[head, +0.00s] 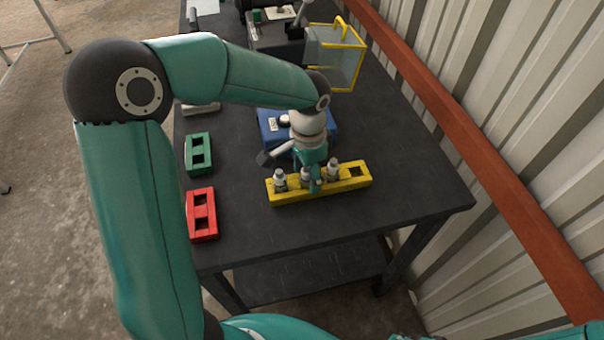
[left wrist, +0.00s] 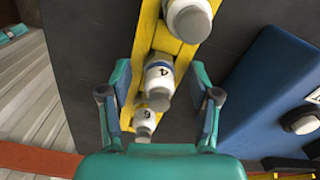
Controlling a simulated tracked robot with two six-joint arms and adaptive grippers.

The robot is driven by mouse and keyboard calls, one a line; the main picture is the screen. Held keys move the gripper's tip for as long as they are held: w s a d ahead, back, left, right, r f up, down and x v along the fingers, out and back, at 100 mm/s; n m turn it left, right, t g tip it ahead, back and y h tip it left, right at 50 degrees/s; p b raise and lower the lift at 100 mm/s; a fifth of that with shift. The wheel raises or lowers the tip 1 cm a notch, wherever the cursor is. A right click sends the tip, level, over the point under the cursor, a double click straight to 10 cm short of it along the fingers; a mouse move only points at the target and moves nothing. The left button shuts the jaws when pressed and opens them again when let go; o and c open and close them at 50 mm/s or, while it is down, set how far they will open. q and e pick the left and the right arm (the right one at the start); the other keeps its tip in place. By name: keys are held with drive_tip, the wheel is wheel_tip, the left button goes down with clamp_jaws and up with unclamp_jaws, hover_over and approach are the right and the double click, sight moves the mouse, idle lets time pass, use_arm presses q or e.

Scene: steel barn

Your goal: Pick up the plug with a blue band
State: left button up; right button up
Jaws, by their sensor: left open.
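A yellow rack (head: 290,196) stands on the dark table and holds three white-and-grey plugs. A plug marked 4 (left wrist: 160,82) shows a blue band around its body in the left wrist view. Another plug (left wrist: 188,18) and a plug marked 6 (left wrist: 145,121) stand on either side of it in the row. My left gripper (head: 313,183) is over the rack at the middle plug and hides part of it. In the left wrist view its open fingers (left wrist: 162,86) lie on both sides of the plug marked 4, apart from it. My right gripper is out of view.
The rack's right-end hole (head: 355,171) is empty. A blue box (head: 268,125) stands just behind the rack. A green block (head: 198,153) and a red block (head: 202,214) lie to the left. A yellow-framed clear bin (head: 335,55) is farther back. The table's front right is clear.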

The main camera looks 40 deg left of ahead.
use_arm(q)
drive_tip(key=shift+f, duration=0.1)
drive_tip(key=shift+c, duration=0.2)
clamp_jaws()
wheel_tip(320, 180, up, 23)
drive_tip(key=p, duration=0.3)
drive_tip(key=shift+f, duration=0.2)
idle(0.4)
